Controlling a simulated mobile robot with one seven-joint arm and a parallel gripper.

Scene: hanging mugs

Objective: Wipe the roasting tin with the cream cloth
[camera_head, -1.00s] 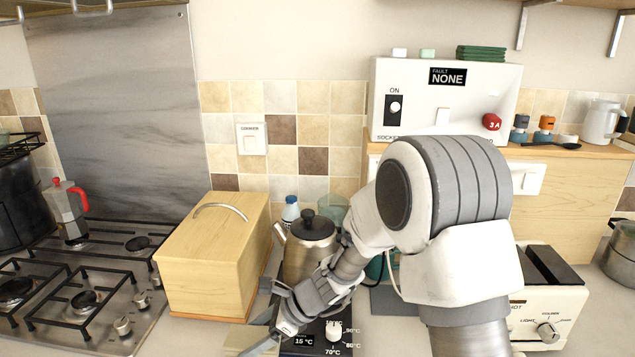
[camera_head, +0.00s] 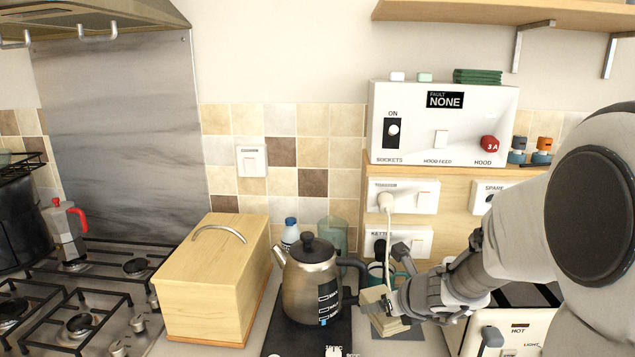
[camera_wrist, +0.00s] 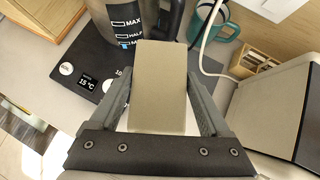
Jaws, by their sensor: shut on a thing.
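My gripper (camera_head: 402,290) is shut on a folded, block-shaped cream cloth (camera_head: 374,296). The cloth (camera_wrist: 160,85) sits between both fingers in the wrist view and hides what is right behind it. My gripper is in the air just right of the kettle, near the front of the worktop. I do not see a roasting tin in either view.
A steel kettle (camera_head: 312,285) stands on its dark base (camera_wrist: 95,72). A teal mug (camera_wrist: 208,22) and a small wooden rack (camera_wrist: 256,66) are behind my gripper, with a white cable between. A toaster (camera_head: 515,325) is at right, a wooden bread bin (camera_head: 215,275) at left.

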